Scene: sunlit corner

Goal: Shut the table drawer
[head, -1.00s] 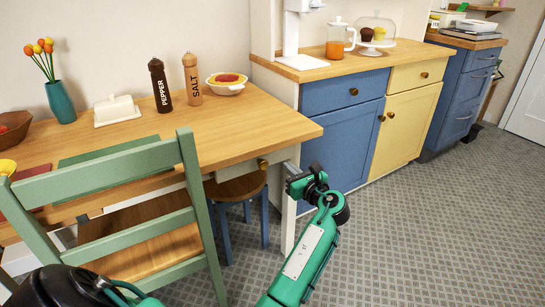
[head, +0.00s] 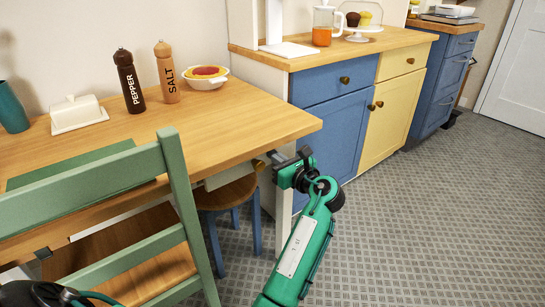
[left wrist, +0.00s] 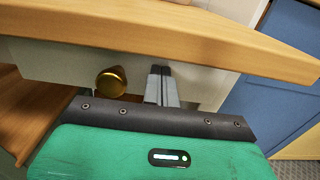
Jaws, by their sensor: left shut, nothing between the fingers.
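The table drawer's cream front (head: 222,177) sits under the edge of the wooden tabletop (head: 240,120); its brass knob (head: 259,165) shows near my gripper. In the left wrist view the drawer front (left wrist: 55,70) runs below the table edge, with the knob (left wrist: 111,81) left of my fingers. My left gripper (head: 272,156) is shut and empty, its fingertips (left wrist: 160,72) up against or very near the drawer front, right of the knob. I cannot tell whether they touch, or how far out the drawer stands. My right gripper is not in view.
A green chair (head: 175,190) stands in front of the table. A stool (head: 228,194) is under the table. Blue and yellow cabinets (head: 338,125) stand behind. Pepper (head: 130,82) and salt mills (head: 167,75) stand on the table. The floor at right is clear.

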